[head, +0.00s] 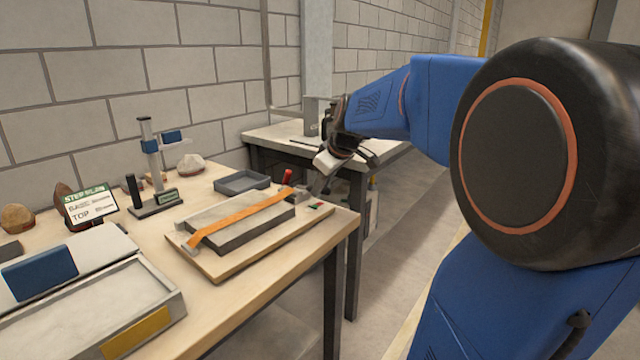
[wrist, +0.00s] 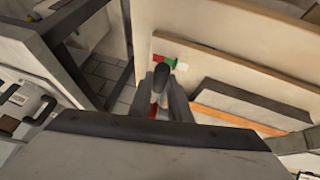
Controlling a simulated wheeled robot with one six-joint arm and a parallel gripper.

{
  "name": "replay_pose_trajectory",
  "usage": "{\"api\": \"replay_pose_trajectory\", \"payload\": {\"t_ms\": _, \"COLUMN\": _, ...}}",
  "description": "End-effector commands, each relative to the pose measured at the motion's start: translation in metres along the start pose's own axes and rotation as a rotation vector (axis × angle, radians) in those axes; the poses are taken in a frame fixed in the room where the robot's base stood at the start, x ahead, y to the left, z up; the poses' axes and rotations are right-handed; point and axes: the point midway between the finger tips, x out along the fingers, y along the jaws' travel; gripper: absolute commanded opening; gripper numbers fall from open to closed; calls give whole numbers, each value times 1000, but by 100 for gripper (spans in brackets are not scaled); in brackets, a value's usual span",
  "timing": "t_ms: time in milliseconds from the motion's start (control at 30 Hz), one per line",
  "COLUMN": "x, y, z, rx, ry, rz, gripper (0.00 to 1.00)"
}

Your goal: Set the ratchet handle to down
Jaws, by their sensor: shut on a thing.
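The red ratchet handle (head: 287,177) stands up at the right end of an orange strap (head: 240,217). The strap runs over a grey slab (head: 262,236) on a wooden board (head: 210,272). My gripper (head: 303,186) reaches down from the right to the handle at the board's far right end. In the wrist view my gripper (wrist: 161,92) is shut on the handle, with a bit of red showing between the fingers. The fingers hide most of the handle and the ratchet body. A small green, white and red marker (wrist: 172,62) lies on the board close by.
A grey tray (head: 242,183) lies behind the board. A stand with a blue clamp (head: 152,165), a sign (head: 91,205) and a sand tray (head: 150,315) are to the left. A second table (head: 270,131) stands behind. Open floor lies right of the workbench.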

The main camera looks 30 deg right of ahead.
Motion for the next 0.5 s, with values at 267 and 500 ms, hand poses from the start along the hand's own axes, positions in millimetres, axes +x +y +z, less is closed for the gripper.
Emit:
{"api": "replay_pose_trajectory", "payload": {"t_ms": 267, "x": 3, "y": 0, "z": 2, "rx": 3, "ry": 7, "rz": -1, "gripper": 0}}
{"api": "replay_pose_trajectory", "payload": {"t_ms": 500, "x": 3, "y": -1, "z": 3, "rx": 3, "ry": 4, "rz": -2, "gripper": 33}}
